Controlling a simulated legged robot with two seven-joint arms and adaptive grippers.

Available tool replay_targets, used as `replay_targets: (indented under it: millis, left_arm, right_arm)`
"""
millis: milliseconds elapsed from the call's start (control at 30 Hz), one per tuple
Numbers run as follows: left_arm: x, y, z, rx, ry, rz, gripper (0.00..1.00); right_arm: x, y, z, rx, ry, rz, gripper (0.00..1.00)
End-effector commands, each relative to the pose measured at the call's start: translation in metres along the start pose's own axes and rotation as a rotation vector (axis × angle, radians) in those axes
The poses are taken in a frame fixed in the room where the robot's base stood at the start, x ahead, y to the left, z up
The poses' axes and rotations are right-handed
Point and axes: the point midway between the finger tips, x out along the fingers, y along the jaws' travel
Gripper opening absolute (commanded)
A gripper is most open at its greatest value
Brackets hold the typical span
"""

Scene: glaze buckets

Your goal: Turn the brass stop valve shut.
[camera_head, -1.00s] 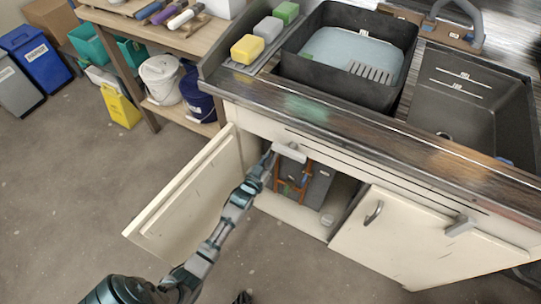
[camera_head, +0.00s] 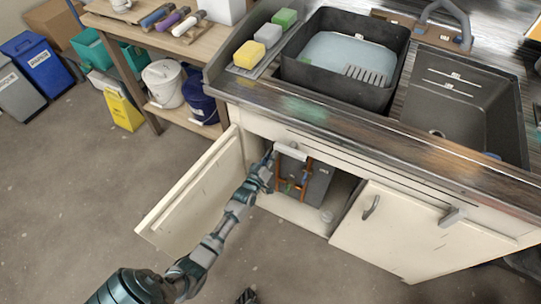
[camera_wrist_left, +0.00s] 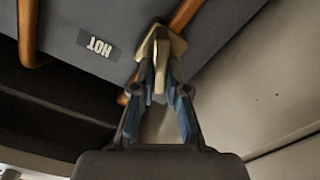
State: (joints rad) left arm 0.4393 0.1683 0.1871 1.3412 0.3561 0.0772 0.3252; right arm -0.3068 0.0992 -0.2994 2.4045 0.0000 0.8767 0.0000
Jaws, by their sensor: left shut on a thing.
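The brass stop valve (camera_wrist_left: 160,47) shows in the left wrist view on a copper pipe (camera_wrist_left: 185,14), beside a grey panel with an upside-down "HOT" label (camera_wrist_left: 98,45). My left gripper (camera_wrist_left: 160,85) is shut on the valve's handle, its blue-grey fingers closing from both sides. In the head view my left gripper (camera_head: 270,158) reaches into the open cupboard under the sink, at the upper left of the opening. There the valve is too small and covered to make out.
The open cupboard door (camera_head: 192,195) stands left of my arm. A closed door (camera_head: 395,230) is on the right. Copper pipes (camera_head: 281,187) and a dark grey box (camera_head: 317,184) fill the cupboard. The worktop edge (camera_head: 370,145) overhangs it. Open floor lies in front.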

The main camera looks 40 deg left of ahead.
Motion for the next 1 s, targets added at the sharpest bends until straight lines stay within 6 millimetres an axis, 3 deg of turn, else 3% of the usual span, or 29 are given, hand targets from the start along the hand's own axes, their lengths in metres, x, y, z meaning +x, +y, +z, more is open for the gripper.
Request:
replay_targets:
  millis: [1000]
  left_arm:
    - [-0.001,-0.018,0.007,-0.896,0.004,-0.007,0.0]
  right_arm:
    - [-0.002,0.001,0.004,0.001,-0.001,0.003,0.4]
